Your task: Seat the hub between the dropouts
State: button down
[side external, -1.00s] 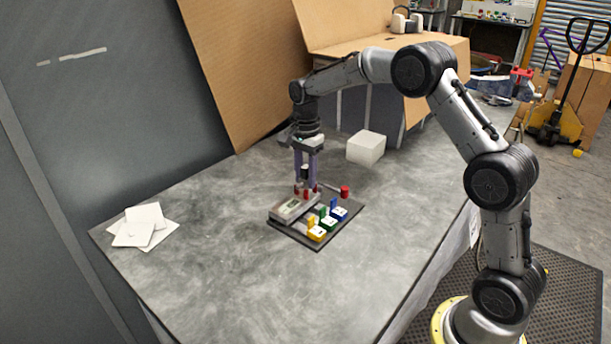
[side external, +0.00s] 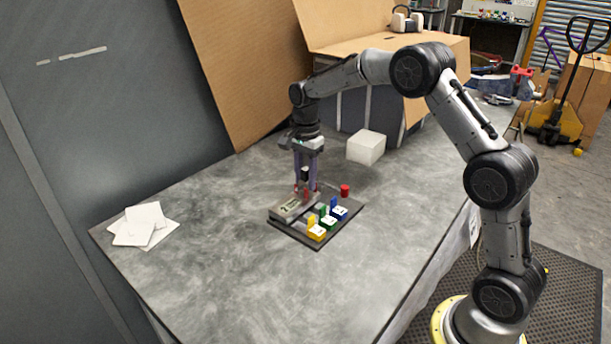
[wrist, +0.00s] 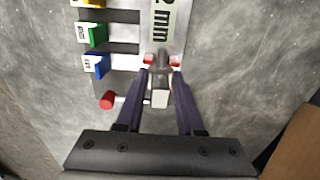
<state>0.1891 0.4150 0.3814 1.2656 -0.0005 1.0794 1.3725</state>
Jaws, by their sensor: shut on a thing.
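A dark fixture plate (side external: 318,246) lies on the grey table and bears a grey block with a label; "2 mm" (wrist: 162,22) reads on the label in the wrist view. Two small red pieces, apparently the dropout tips (wrist: 147,61), stand either side of a grey cylindrical part, apparently the hub (wrist: 161,80). My gripper (side external: 307,187) points down at the back of the fixture. Its purple fingers are shut on the hub, which also shows between them in the wrist view. The fingers partly hide the dropouts, so I cannot tell how deep the hub sits.
Yellow (side external: 317,233), green (side external: 328,222) and blue (side external: 340,213) tabs line the fixture's right side. A red knob (side external: 345,190) is on a thin rod behind them. A white cube (side external: 366,147) stands behind, and white cards (side external: 143,226) lie left. The front table is clear.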

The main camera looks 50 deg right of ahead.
jog(key=shift+f, duration=0.45)
jog(key=shift+c, duration=2.2)
grip_release()
notch_tip(320, 180, up, 14)
